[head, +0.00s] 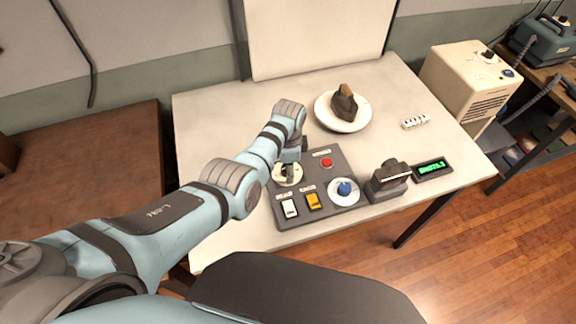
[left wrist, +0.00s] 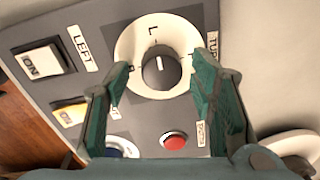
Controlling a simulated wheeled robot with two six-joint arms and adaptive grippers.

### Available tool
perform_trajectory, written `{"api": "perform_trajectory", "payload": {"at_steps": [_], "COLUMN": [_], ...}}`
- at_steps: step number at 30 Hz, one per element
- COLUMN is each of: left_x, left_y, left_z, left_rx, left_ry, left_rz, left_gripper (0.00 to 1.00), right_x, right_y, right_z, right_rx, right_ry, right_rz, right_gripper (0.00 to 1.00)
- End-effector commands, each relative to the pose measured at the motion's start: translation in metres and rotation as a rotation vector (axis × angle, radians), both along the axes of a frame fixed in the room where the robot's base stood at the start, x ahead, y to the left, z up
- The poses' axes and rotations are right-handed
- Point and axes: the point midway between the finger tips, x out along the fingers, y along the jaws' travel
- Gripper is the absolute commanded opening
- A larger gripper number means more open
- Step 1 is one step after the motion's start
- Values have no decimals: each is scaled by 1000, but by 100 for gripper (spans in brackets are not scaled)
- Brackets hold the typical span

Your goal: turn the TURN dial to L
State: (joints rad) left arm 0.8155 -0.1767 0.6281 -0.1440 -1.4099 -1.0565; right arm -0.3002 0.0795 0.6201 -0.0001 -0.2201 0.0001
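The TURN dial (left wrist: 160,72) is a dark round knob on a cream disc (left wrist: 128,42); the disc also shows in the head view (head: 284,181), partly hidden by my gripper. The knob's white pointer points nearly straight up in the left wrist view, roughly towards the letter L (left wrist: 152,32) on the disc. An R-like letter is at the disc's left; a mark at upper right is unclear. My left gripper (head: 289,171) is over the dial, its fingers (left wrist: 163,66) apart on either side of the knob. No contact shows. My right gripper is out of view.
The grey panel (head: 345,212) also holds a red button (head: 327,162), a white switch (head: 290,208), an orange switch (head: 313,201) and a blue knob (head: 345,188). A plate (head: 324,110) with a brown object, a dark device (head: 388,183) and a green display (head: 432,169) are on the table.

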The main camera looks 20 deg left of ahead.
Motion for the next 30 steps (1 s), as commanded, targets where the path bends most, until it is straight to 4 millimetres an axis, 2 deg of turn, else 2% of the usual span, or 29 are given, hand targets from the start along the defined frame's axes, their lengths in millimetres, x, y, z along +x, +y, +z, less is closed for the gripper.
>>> {"api": "perform_trajectory", "payload": {"at_steps": [5,8,15,19,23,30], "left_x": [1,2,-2,-3,-4,-4], "left_y": [0,0,-3,-3,-4,-4], "left_z": [4,18,83,109,119,120], "left_rx": [1,1,0,2,2,2], "left_ry": [-3,-6,-4,-2,1,2], "left_rz": [0,0,-1,-1,-1,-1], "left_gripper": [51,51,51,51,51,51], "right_x": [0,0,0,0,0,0], "right_y": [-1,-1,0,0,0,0], "right_z": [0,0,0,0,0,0], "right_rx": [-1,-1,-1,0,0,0], "right_ry": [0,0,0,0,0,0], "right_rz": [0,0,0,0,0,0], "right_gripper": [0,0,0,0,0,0]}}
